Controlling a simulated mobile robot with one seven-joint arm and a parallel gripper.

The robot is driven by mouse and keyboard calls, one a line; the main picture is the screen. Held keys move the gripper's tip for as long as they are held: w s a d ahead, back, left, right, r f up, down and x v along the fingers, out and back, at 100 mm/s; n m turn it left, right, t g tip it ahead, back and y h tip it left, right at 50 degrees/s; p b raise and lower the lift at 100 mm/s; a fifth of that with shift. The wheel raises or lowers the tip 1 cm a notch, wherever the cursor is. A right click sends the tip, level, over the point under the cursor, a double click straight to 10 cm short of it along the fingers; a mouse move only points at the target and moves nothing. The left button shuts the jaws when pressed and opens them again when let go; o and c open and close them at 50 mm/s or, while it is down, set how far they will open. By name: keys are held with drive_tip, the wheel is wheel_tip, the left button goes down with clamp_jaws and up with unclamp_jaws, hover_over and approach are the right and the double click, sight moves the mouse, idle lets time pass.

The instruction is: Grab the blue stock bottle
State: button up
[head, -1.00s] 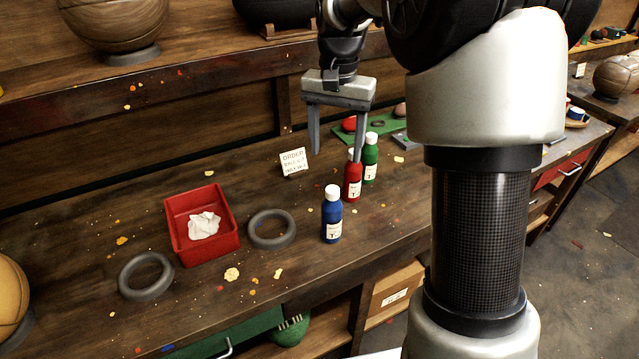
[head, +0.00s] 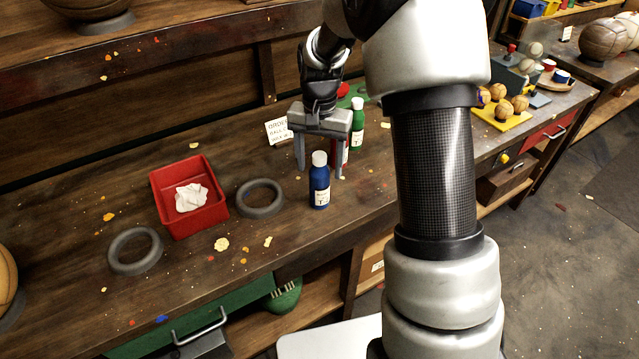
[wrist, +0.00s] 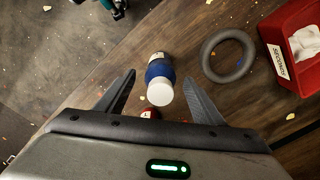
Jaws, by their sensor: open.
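The blue stock bottle (head: 319,186) stands upright on the wooden workbench, with a white cap and a white label. In the wrist view the bottle (wrist: 158,72) shows ahead of and between the open fingers, its white cap nearest. My gripper (head: 320,172) is open and empty, fingers pointing down, just behind the bottle in the head view. It also shows in the wrist view (wrist: 162,98). A red bottle (head: 345,152) is partly hidden behind my gripper, and only a bit of red (wrist: 151,114) shows at the wrist view's gripper edge.
A green bottle (head: 357,125) stands just behind the red one. Left of the blue bottle are a grey ring (head: 243,208), a red bin (head: 222,212) with white cloth and another grey ring (head: 117,262). A small sign (head: 276,131) stands behind my gripper.

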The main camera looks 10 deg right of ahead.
drive_tip(key=shift+f, duration=1.25)
drive_tip(key=c, duration=1.3)
